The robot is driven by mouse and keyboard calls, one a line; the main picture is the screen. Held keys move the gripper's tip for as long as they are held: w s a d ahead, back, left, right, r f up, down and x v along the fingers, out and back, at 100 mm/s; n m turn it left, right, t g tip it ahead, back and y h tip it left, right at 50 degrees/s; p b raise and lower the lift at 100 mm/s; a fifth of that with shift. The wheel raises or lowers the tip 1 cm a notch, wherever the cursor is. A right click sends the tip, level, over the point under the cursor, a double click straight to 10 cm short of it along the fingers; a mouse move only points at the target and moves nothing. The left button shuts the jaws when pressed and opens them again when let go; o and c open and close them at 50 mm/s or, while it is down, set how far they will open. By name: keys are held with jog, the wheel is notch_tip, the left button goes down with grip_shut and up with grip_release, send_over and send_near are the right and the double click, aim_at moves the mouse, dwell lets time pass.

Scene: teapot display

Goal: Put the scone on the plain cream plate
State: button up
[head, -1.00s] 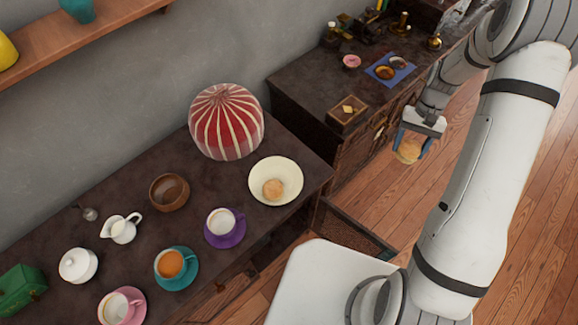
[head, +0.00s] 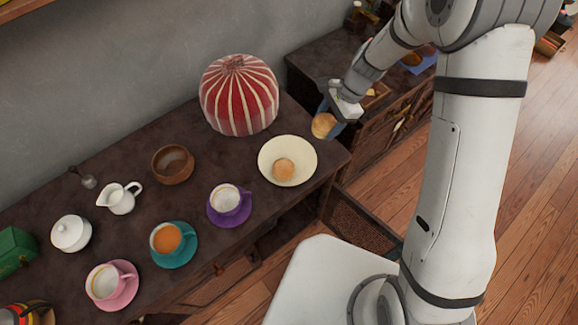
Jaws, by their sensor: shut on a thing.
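My gripper (head: 327,121) is shut on a round golden-brown scone (head: 323,126). It holds the scone near the right end of the dark table, to the upper right of the plain cream plate (head: 303,146) and apart from it in the picture. The plate lies near the table's right end. A smaller round tan baked piece (head: 284,169) sits on the plate, toward its lower side. The gripper's fingers partly cover the held scone.
A red-and-white striped tea cosy (head: 239,97) stands behind the plate. A purple cup and saucer (head: 228,215), a teal saucer with a cup (head: 192,252) and a wooden bowl (head: 182,160) stand to the left. A second dark cabinet (head: 310,55) stands behind my gripper.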

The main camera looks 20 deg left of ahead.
jog(key=s+a+f+m+b, duration=0.1)
jog(key=s+a+m, duration=0.1)
jog(key=s+a, duration=0.3)
send_over(295, 154)
jog(key=d, duration=0.1)
jog(key=shift+m+t+y, duration=0.3)
jog(key=shift+t, duration=0.1)
jog(key=f, duration=0.5)
jog(key=shift+w+d+f, duration=0.15)
jog(key=shift+w+f, duration=0.05)
jog(key=shift+w, duration=0.2)
jog(key=shift+f, duration=2.25)
jog(key=shift+f+b, duration=0.15)
jog(key=shift+b, duration=0.25)
jog(key=o, duration=1)
